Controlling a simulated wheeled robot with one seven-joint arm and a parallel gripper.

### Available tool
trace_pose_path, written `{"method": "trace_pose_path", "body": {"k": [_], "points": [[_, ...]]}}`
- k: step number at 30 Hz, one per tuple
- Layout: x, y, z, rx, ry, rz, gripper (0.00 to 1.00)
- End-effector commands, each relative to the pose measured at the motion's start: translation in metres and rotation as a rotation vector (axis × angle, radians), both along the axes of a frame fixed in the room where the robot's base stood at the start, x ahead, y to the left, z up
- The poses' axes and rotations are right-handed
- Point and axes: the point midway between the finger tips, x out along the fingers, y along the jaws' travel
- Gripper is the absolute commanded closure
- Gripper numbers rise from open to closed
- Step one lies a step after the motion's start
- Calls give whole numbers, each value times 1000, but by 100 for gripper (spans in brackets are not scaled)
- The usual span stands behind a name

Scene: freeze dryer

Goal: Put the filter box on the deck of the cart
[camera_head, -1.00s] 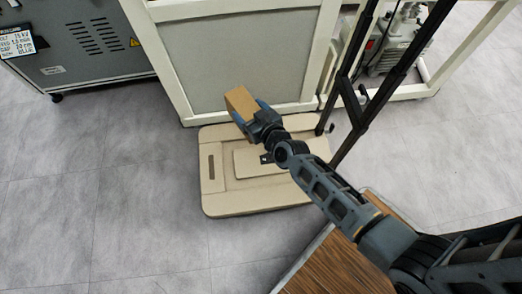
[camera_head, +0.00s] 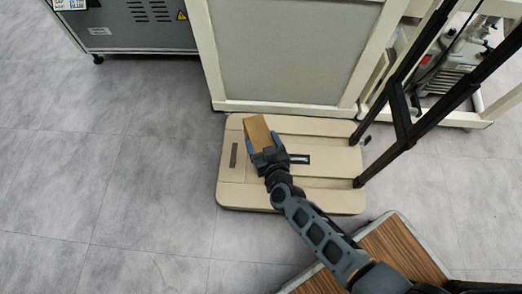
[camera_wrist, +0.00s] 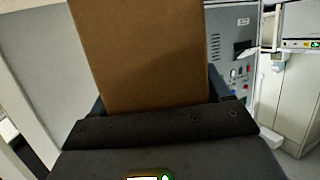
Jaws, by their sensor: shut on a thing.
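The filter box is a brown cardboard-coloured box (camera_head: 257,132) held in my gripper (camera_head: 266,150). It fills the upper middle of the wrist view (camera_wrist: 140,55), where its far end is cut off. My gripper is shut on it, with fingers on either side. The cart is a beige platform with black handle posts, and its deck (camera_head: 330,190) lies low on the floor. In the head view the box and gripper overlap the left part of the deck. The gap between box and deck cannot be judged exactly, but the box appears above it.
A white-framed grey cabinet (camera_head: 290,50) stands right behind the deck. The cart's black handle (camera_head: 402,120) rises on the right. A wood-topped surface (camera_head: 405,250) is at the front right. A grey machine (camera_head: 135,22) stands back left. Floor to the left is clear.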

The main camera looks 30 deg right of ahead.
Motion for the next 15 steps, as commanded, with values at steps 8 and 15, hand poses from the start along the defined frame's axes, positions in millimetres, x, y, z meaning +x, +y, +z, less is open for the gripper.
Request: {"method": "trace_pose_path", "body": {"k": [8, 15], "points": [[-1, 8, -13, -2, -1, -2, 73], [-1, 8, -42, -2, -2, -1, 73]]}}
